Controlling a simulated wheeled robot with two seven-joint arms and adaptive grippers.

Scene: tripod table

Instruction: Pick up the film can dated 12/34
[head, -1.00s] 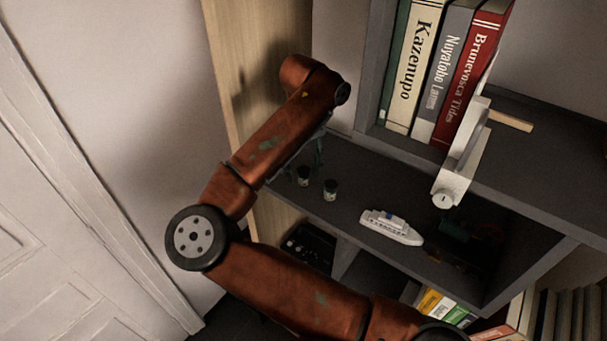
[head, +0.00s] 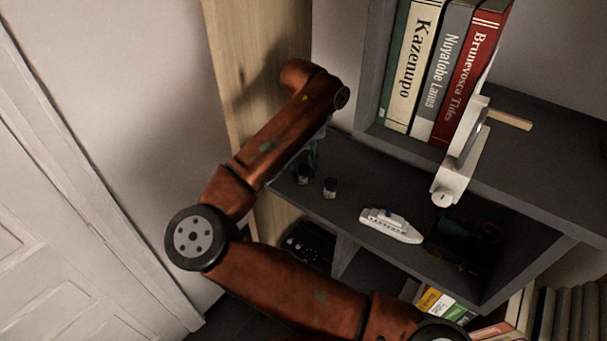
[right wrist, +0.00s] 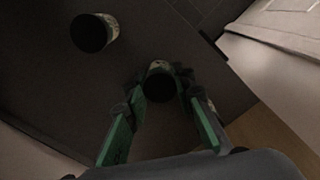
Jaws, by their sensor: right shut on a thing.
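Two small dark-capped film cans with pale labels stand on the grey shelf (head: 355,205). My right gripper (head: 306,168) has come down over the left can (head: 304,180), its fingers closed around it. In the right wrist view this can (right wrist: 160,83) sits between the green fingertips of my right gripper (right wrist: 161,86). The other can (head: 330,188) stands apart to its right; it also shows in the right wrist view (right wrist: 94,33) at upper left. The dates on the labels are too small to read. My left gripper is out of view.
A white toy ship (head: 391,226) lies on the shelf right of the cans. Books (head: 416,65) stand on the upper board beside a white object (head: 462,165). A wooden side panel (head: 262,60) is close behind my arm. Bare shelf lies between cans and ship.

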